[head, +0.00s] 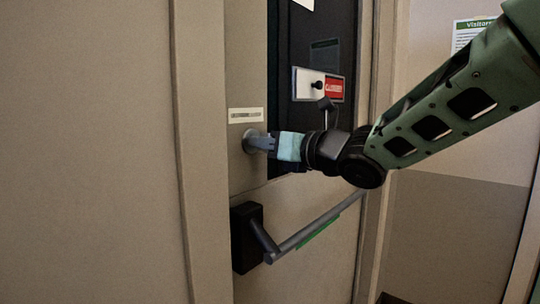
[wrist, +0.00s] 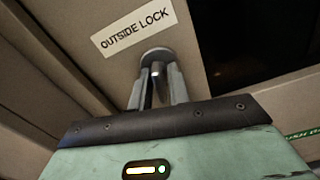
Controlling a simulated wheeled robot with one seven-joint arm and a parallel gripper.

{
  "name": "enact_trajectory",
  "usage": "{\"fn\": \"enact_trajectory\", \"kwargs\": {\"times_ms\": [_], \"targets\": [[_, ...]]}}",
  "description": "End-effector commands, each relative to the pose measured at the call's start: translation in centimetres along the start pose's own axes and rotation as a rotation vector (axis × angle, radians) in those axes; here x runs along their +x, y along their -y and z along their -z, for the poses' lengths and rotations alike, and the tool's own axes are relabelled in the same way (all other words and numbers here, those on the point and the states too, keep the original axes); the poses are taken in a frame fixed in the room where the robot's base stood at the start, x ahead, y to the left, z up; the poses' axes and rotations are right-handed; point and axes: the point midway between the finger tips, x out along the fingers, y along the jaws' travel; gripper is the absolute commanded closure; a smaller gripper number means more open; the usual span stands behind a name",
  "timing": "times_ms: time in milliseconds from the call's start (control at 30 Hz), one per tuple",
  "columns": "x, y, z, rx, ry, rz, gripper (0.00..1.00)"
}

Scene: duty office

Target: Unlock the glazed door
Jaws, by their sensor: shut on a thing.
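The glazed door (head: 245,90) is beige with a dark glass pane (head: 322,60); it appears shut in its frame. A round metal lock (head: 250,135) sits on the door below a white label, which reads OUTSIDE LOCK (wrist: 131,32) in the wrist view. My gripper (head: 262,144) reaches the lock from the right. In the wrist view, my gripper's fingers (wrist: 158,90) are closed around a small metal piece (wrist: 156,70) at the round lock plate (wrist: 158,56). I cannot tell whether this piece is a key or a thumb-turn, as the fingers hide most of it.
A push bar (head: 310,228) with a black housing (head: 246,238) crosses the door just below my gripper. A sign plate with a black knob and red CLOSED panel (head: 334,88) is near my wrist. A Visitors notice (head: 468,32) hangs on the right wall.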

Motion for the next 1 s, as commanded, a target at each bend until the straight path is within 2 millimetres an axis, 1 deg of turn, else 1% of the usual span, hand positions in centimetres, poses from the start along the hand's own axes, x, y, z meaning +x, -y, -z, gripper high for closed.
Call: {"fn": "enact_trajectory", "kwargs": {"times_ms": [33, 600, 967, 1000], "targets": [[-0.02, 0.13, 0.52, -0.017, -0.002, 0.001, 1.0], [-0.03, 0.11, 0.4, -0.227, -0.001, 0.001, 1.0], [-0.02, 0.07, 0.14, -0.253, -0.004, 0.002, 1.0], [-0.02, 0.07, 0.13, -0.253, -0.004, 0.002, 0.71]]}}
